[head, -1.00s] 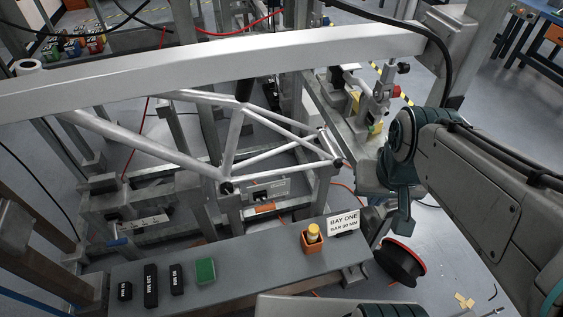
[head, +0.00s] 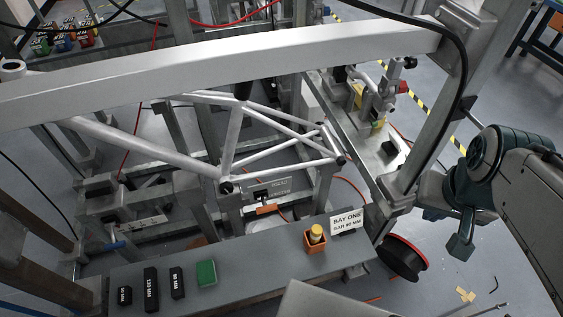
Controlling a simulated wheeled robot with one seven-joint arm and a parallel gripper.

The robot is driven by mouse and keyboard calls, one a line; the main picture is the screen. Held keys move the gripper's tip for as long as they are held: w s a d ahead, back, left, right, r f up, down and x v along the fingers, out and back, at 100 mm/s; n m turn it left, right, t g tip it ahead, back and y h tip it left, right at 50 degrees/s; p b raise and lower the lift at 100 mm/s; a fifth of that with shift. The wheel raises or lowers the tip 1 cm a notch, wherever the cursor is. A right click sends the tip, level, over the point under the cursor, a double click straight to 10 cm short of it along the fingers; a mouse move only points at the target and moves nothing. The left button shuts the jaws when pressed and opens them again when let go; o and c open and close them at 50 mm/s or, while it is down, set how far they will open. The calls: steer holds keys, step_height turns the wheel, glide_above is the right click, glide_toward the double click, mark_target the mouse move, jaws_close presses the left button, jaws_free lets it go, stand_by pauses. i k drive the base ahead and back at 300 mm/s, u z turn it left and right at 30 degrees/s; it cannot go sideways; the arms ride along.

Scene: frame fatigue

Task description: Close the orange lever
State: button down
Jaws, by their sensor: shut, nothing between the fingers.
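A small orange lever (head: 266,209) lies nearly level on a metal fixture below the silver tube frame (head: 230,150). It sits just behind the grey shelf, under a small labelled plate. Its exact angle is hard to tell at this size. My arm is at the right edge, well apart from the lever.
A grey shelf (head: 235,262) in front holds black blocks, a green block (head: 206,272), an orange cup with a yellow knob (head: 316,238) and a "BAY ONE" sign (head: 346,222). A thick silver beam (head: 220,68) crosses above the frame. A cable reel (head: 403,257) stands on the floor.

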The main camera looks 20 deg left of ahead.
mark_target(266, 208)
steer(key=k, duration=0.6)
steer(key=u, duration=0.65)
steer(key=i, duration=0.5)
steer(key=u, duration=0.05)
